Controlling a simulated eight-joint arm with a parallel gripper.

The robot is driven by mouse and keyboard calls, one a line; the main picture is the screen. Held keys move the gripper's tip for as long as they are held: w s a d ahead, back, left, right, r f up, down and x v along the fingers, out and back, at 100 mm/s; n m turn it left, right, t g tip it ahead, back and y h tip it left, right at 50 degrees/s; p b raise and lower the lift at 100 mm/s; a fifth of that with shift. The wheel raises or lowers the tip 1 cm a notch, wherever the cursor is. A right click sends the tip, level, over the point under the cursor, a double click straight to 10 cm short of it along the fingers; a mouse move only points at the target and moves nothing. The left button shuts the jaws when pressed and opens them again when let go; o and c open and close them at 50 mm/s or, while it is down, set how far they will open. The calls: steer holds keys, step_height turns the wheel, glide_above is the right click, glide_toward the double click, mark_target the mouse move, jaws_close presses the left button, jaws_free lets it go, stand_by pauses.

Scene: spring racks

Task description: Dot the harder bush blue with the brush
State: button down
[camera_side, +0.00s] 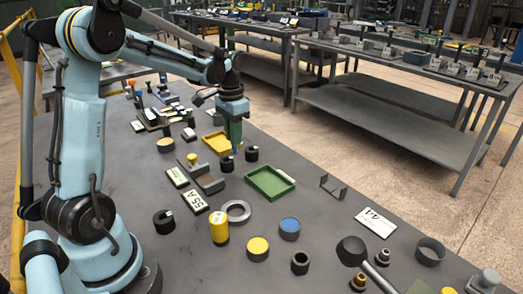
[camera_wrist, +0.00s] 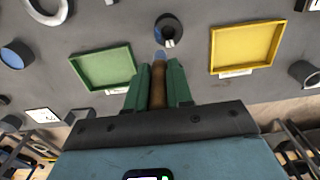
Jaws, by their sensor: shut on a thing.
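My gripper (camera_side: 234,142) is shut on the brush (camera_wrist: 158,85), whose brown handle stands between the green fingers and whose tip is blue. The tip points at a black bush (camera_wrist: 168,30) with a hole and a pale mark, and appears just short of its edge; contact cannot be told. In the side view that bush (camera_side: 227,163) stands just below and left of the fingers. A second black bush (camera_side: 252,154) stands to their right.
A yellow tray (camera_side: 220,143) and a green tray (camera_side: 270,182) flank the bushes. A grey ring (camera_side: 237,211), a yellow cylinder (camera_side: 219,228), a blue-topped cylinder (camera_side: 290,228) and a black bush (camera_side: 164,221) stand nearer.

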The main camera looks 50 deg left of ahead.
steer(key=shift+r, duration=2.85)
steer(key=shift+s, duration=0.1)
